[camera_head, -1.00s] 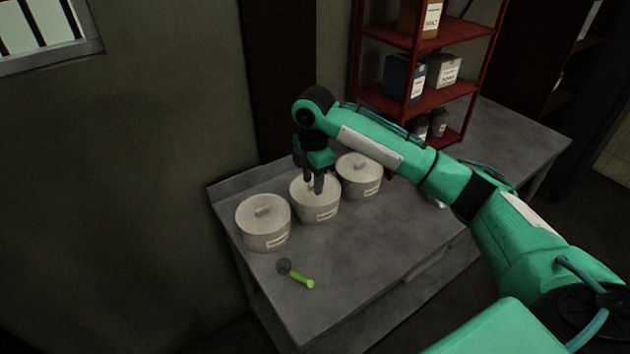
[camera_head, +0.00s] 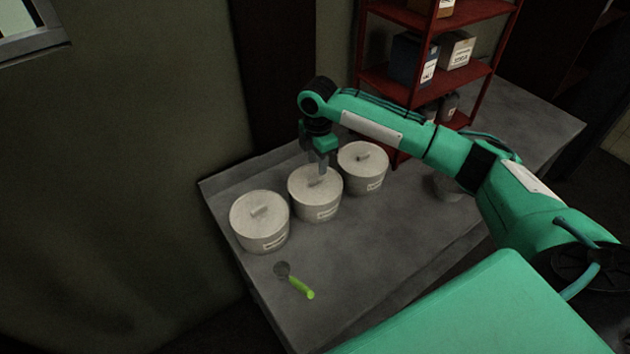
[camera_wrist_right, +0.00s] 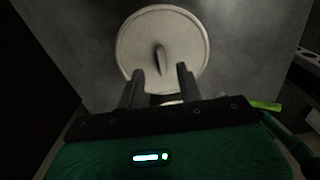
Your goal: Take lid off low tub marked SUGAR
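Three low round pale tubs with lids stand in a row on the grey table: a left tub (camera_head: 260,223), a middle tub (camera_head: 315,194) and a right tub (camera_head: 362,168). Each lid has a small bar handle. Their front labels are too small to read. My right gripper (camera_head: 318,170) points down over the back of the middle tub's lid. In the right wrist view my right gripper (camera_wrist_right: 161,75) has its fingers apart, with a round lid (camera_wrist_right: 135,48) and its handle (camera_wrist_right: 161,60) beyond the tips, nothing held. My left gripper is out of view.
A green-handled utensil (camera_head: 300,287) lies in front of the left tub on the table (camera_head: 350,260). A red shelf (camera_head: 398,82) with boxes stands behind the right end. A grey bowl-like thing (camera_head: 450,187) sits partly behind my right arm. The table's front middle is clear.

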